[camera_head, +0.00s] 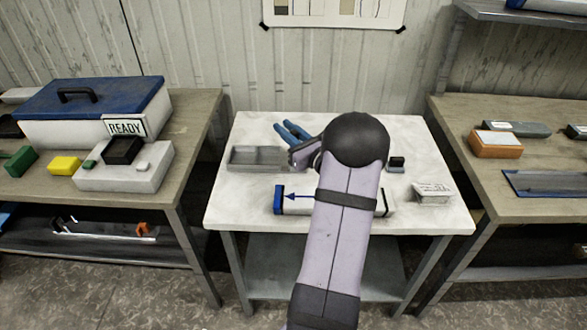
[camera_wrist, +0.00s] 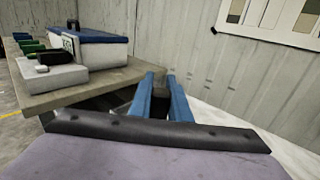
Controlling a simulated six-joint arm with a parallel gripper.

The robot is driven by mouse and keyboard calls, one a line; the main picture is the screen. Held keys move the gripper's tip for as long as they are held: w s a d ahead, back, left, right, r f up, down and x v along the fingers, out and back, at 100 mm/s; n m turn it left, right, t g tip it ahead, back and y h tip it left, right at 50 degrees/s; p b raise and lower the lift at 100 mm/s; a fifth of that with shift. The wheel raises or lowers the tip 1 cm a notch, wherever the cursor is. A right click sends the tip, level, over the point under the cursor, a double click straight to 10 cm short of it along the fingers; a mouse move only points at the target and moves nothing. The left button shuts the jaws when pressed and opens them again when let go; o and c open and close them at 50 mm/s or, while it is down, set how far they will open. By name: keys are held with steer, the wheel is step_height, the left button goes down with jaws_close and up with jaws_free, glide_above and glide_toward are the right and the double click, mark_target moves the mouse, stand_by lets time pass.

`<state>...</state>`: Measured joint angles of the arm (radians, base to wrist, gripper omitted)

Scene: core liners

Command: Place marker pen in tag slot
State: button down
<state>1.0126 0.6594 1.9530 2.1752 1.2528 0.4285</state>
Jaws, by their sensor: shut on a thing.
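My gripper (camera_head: 292,131) has blue fingers and is above the back left part of the white table, behind the grey tray. In the wrist view its fingers (camera_wrist: 162,98) stand close together, with a narrow gap. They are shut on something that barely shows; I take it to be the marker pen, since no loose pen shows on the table. A grey open tray (camera_head: 258,158) with a divided inside lies left of my arm. I cannot tell for sure which part is the tag slot. A small black-and-grey block (camera_head: 396,165) stands to the right of my arm.
A white core liner with a blue end cap (camera_head: 279,199) lies across the front of the white table (camera_head: 238,209), partly behind my arm. Side benches hold a READY sign (camera_head: 126,127) and an orange box (camera_head: 496,144).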

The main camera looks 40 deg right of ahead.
steer(key=shift+w+d+m+g+h+b, duration=0.6)
steer(key=shift+w+d+m+h+b, duration=1.35)
steer(key=shift+w+d+b, duration=2.7)
steer(key=shift+n+h, duration=0.35)
steer(key=shift+n, duration=0.1)
steer(key=shift+s+d+f, duration=0.1)
steer(key=shift+f, duration=2.2)
steer(key=shift+s+d+f, duration=0.1)
steer(key=shift+f, duration=2.2)
steer(key=shift+f, duration=0.2)
steer(key=c, duration=1.7)
jaws_free()
steer(key=shift+o, duration=0.2)
steer(key=shift+r, duration=0.15)
